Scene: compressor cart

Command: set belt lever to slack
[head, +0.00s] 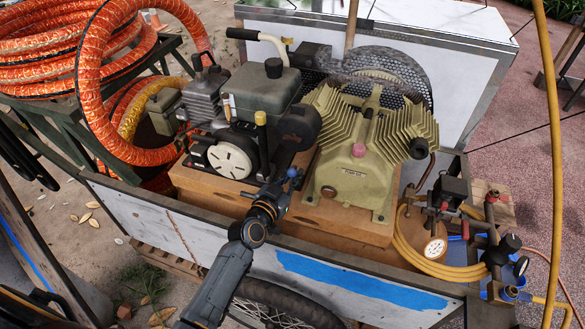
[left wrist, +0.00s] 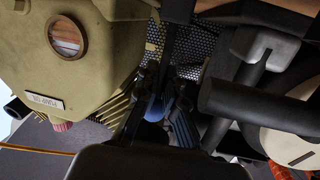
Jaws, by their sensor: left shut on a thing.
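A lever with a blue ball knob (head: 293,172) stands between the engine and the compressor pump; I take it for the belt lever. My left gripper (head: 282,184) reaches over the cart's near side wall and is shut on this knob. In the left wrist view the blue knob (left wrist: 155,108) sits between the two dark fingers (left wrist: 160,100). The lever's lower part and pivot are hidden, so its exact setting cannot be told. My right gripper is not in view.
The olive pump (head: 355,160) stands right of the gripper, the dark engine (head: 262,95) left and behind. A mesh belt guard (head: 385,75) is behind them. The cart's side wall (head: 330,280) runs below my forearm. Gauges (head: 434,248) and yellow hose are at right, orange hose (head: 100,60) at left.

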